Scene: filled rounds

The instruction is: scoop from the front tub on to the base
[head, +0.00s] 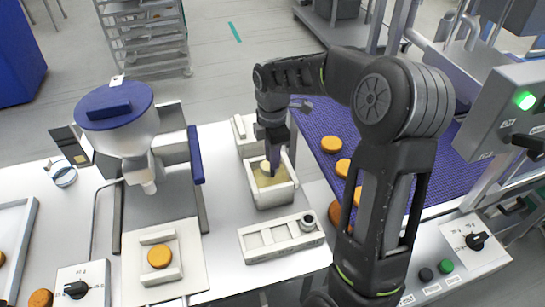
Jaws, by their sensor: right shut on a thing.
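The front tub (272,201) is a small white tub with yellowish filling, at the middle of the white table. My right gripper (272,150) is above it, pointing down, shut on a scoop (266,168) whose lower end is in the tub. Arm and tub hide part of the scoop. A base (159,257), a round orange-brown piece, lies in a white holder (170,275) on a plate under the dispenser nozzle, left of the tub. My left gripper is not in view.
A dispenser with a blue-lidded hopper (115,108) stands left of the tub. A white slotted holder (255,244) lies in front of the tub. A purple conveyor (310,130) with several round pieces is at the right. A control box with a green light (525,101) stands far right.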

